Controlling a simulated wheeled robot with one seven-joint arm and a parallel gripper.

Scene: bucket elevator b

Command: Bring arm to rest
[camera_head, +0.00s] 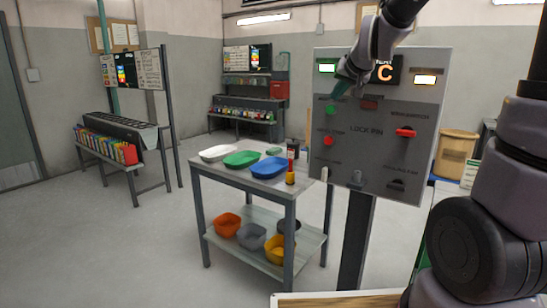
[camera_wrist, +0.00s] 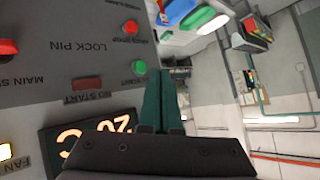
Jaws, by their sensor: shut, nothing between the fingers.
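My gripper (camera_head: 340,90) is at the upper left of a grey control panel (camera_head: 365,150) on a post. Its green fingers are shut with nothing between them, and they also show in the wrist view (camera_wrist: 162,80). The fingertips are close to the green button (camera_head: 331,109), which shows just beside them in the wrist view (camera_wrist: 138,67). I cannot tell whether they touch it. My arm reaches in from the upper right, in front of the panel's top and partly over its orange-lit display (camera_head: 385,73).
The panel also has a red knob (camera_head: 405,132), a red button (camera_head: 328,141) and two lit lamps. A cart (camera_head: 240,182) with trays and bowls stands to its left. A cardboard-coloured bin (camera_head: 455,155) stands behind right.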

